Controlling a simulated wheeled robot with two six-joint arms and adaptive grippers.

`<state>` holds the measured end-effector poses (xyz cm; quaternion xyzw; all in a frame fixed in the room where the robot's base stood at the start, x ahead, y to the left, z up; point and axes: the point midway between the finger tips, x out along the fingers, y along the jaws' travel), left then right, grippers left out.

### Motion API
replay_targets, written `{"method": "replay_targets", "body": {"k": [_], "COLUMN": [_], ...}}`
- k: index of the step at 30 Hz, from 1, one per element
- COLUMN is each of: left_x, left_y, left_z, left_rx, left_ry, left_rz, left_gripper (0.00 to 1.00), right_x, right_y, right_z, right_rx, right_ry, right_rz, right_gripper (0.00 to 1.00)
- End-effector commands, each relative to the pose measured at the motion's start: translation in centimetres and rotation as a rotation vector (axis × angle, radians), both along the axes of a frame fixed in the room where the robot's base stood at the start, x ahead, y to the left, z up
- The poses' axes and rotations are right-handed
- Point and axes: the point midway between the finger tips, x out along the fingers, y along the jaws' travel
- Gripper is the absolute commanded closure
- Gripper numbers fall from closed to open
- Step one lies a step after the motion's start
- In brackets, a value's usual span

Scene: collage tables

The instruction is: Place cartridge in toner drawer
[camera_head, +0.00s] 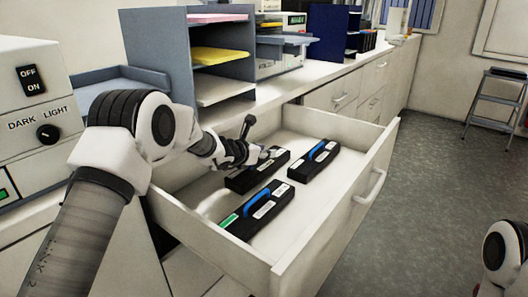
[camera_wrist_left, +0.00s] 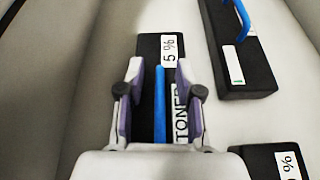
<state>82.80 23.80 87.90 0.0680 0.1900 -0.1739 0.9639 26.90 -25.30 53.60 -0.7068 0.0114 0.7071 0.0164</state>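Three black toner cartridges with white labels lie in the open drawer (camera_head: 292,259). My left gripper (camera_head: 268,154) is over the back-left cartridge (camera_head: 243,181), hiding part of it. In the left wrist view this cartridge (camera_wrist_left: 149,48) shows "5 %" and "TONER" labels. The fingers (camera_wrist_left: 160,76) stand apart on either side of its blue handle (camera_wrist_left: 160,102), with gaps on both sides. A second cartridge (camera_head: 316,163) lies to the right, and a third (camera_head: 258,211) lies nearer the front; both have blue handles. My right gripper is out of view.
The drawer walls surround the cartridges, and its front has a handle (camera_head: 371,187). A grey shelf unit (camera_head: 222,55) with coloured paper stands on the counter behind. A machine with switches (camera_head: 30,95) stands at the left. Bare drawer floor shows between the cartridges.

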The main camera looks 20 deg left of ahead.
Motion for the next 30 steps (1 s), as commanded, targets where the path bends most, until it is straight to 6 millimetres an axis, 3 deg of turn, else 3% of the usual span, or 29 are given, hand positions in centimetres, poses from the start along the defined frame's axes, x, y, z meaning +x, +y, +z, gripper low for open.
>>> {"method": "replay_targets", "body": {"k": [8, 21, 30], "left_x": [-1.1, -9.7, -10.4], "left_y": [0.5, 3.5, 3.7], "left_z": [0.5, 4.4, 4.8], "left_rx": [-0.002, -0.003, 0.000], "left_ry": [-0.001, -0.001, -0.001], "left_rz": [0.002, 0.001, -0.001], "left_gripper": [0.65, 0.65, 0.65], "right_x": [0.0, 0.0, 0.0], "right_y": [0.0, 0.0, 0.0], "right_z": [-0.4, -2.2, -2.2], "right_rx": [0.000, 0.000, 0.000], "right_ry": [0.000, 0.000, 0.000], "right_rz": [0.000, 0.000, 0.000], "right_gripper": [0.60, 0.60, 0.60]}}
